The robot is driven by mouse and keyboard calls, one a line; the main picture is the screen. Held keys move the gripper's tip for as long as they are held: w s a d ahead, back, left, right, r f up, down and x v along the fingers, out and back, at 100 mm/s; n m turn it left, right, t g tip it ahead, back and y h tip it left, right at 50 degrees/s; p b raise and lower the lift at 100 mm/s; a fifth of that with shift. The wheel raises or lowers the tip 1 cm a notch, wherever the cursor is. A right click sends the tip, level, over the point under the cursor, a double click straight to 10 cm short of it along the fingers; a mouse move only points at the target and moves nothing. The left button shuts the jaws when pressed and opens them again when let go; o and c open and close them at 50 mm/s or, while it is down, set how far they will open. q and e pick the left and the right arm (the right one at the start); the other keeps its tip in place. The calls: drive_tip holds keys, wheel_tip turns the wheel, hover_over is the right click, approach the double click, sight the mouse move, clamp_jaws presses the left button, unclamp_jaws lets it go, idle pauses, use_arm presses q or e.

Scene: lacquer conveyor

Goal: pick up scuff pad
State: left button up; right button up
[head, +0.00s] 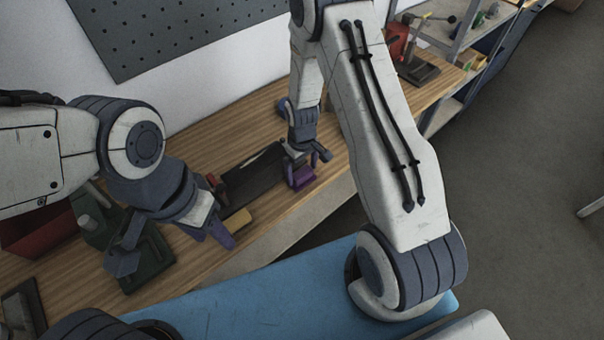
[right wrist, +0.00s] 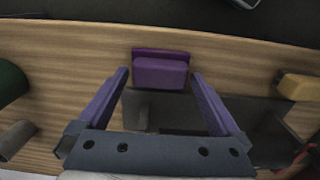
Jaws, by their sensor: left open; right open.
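A purple block (head: 303,178), which looks like the scuff pad, lies on the wooden bench near its front edge. In the right wrist view the purple pad (right wrist: 160,72) lies between and just beyond the fingertips. My right gripper (head: 306,157) is open and empty, close to the pad; I cannot tell whether a finger touches it. Its purple-tipped fingers (right wrist: 160,84) are spread wider than the pad in the right wrist view. My left gripper (head: 176,250) is open over the left part of the bench, beside a green machine.
A dark tray or plate (head: 258,180) lies beside the pad. A yellow block (head: 238,220) is near the left gripper. A green machine (head: 150,262) and a red bin (head: 38,232) stand at left. A blue surface (head: 270,295) is in front. A pegboard (head: 170,35) hangs behind.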

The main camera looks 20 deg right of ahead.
sight(304, 173)
drive_tip(key=shift+f, duration=0.25)
drive_tip(key=c, duration=1.1)
drive_tip(key=shift+r, duration=0.1)
drive_tip(key=shift+w+r+b, duration=0.1)
drive_tip(key=shift+r+b, duration=0.2)
drive_tip(key=shift+r, duration=0.1)
drive_tip(key=r, duration=0.1)
drive_tip(key=r+b, duration=0.1)
drive_tip(key=r, duration=0.1)
drive_tip(key=shift+s+d+r+b, duration=0.25)
drive_tip(key=shift+s+d+b, duration=0.05)
drive_tip(key=shift+b, duration=0.05)
drive_tip(key=s+d+r, duration=0.2)
drive_tip(key=s+d+r+b, duration=0.1)
drive_tip(key=s+d+r, duration=0.1)
drive_tip(key=s, duration=0.1)
drive_tip(key=s+d+r+b, duration=0.1)
drive_tip(key=s+d+r, duration=0.1)
drive_tip(key=s+d, duration=0.1)
drive_tip(key=shift+s+d+r, duration=0.1)
drive_tip(key=shift+s+r, duration=0.05)
drive_tip(key=shift+r, duration=0.15)
